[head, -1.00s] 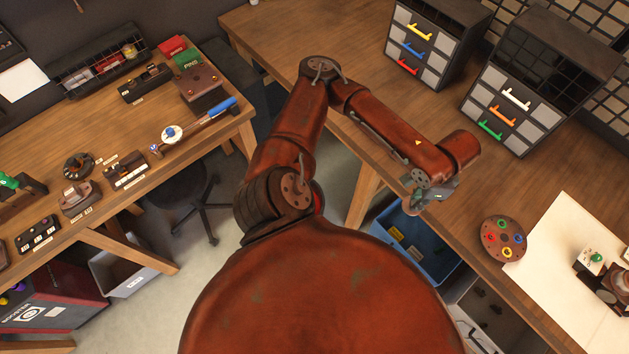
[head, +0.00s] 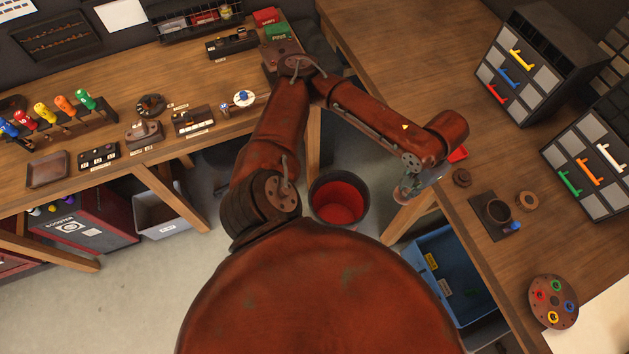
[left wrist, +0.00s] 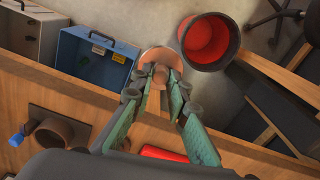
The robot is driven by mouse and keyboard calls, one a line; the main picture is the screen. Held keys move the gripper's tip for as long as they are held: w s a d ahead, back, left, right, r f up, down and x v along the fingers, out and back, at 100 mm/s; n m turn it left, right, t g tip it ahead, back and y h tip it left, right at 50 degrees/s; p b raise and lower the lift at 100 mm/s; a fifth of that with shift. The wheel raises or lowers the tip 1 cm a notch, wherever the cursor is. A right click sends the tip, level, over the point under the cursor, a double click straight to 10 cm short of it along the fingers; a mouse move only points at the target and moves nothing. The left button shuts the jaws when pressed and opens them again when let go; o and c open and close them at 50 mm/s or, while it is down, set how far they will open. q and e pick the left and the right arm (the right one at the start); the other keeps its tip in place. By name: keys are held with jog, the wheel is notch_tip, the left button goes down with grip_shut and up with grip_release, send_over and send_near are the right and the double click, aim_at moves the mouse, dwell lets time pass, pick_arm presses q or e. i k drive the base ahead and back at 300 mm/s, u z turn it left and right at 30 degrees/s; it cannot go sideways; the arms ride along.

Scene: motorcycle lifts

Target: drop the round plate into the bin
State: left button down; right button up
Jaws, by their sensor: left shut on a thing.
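My left gripper (head: 413,183) is shut on a copper-brown round plate with a short stub in its middle. In the left wrist view the plate (left wrist: 149,58) shows beyond the fingertips (left wrist: 163,92), and the stub is between them. The bin (head: 340,199) is a dark round bucket with a red inside, standing on the floor left of the gripper in the head view. In the left wrist view the bin (left wrist: 209,42) is just right of the plate and apart from it. The plate is mostly hidden in the head view. My right gripper is not in view.
A blue crate (head: 421,252) stands below the right bench's edge, close to the gripper. The right bench (head: 440,213) holds a small cup on a dark base (head: 497,213) and a disc with coloured rings (head: 553,301). A wooden bench leg is near the bin.

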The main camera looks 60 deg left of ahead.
aim_at(332, 221)
jog(key=u, duration=1.8)
